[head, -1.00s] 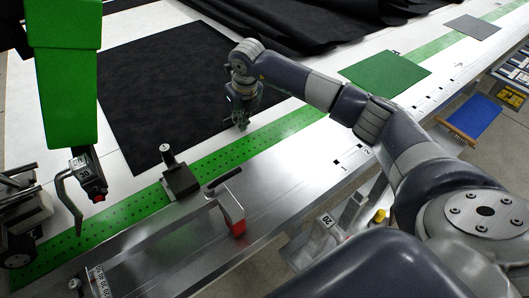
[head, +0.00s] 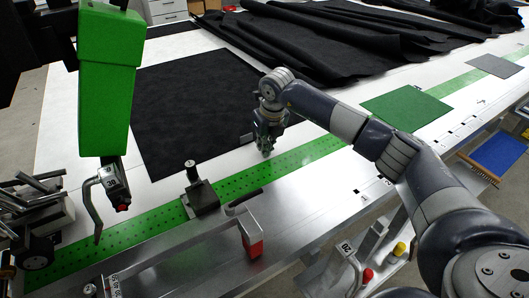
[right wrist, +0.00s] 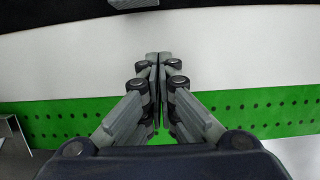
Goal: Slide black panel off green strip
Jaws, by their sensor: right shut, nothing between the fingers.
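The black panel (head: 190,105) lies flat on the white table in the head view. Its near edge is apart from the green strip (head: 160,219), with a band of white between them. The perforated strip also crosses the right wrist view (right wrist: 60,120), with a dark edge of the panel (right wrist: 120,5) at the top. My right gripper (head: 266,153) is shut and empty, pointing down by the panel's near right corner, close to the strip. In the right wrist view its fingertips (right wrist: 158,58) are over the white band. My left gripper is not in view.
A black clamp block (head: 202,198) stands on the strip. A green machine part (head: 108,85) with a hook hangs at left. A metal handle with a red end (head: 251,246) is in front. A green sheet (head: 405,107) and rumpled black fabric (head: 340,38) lie on the table.

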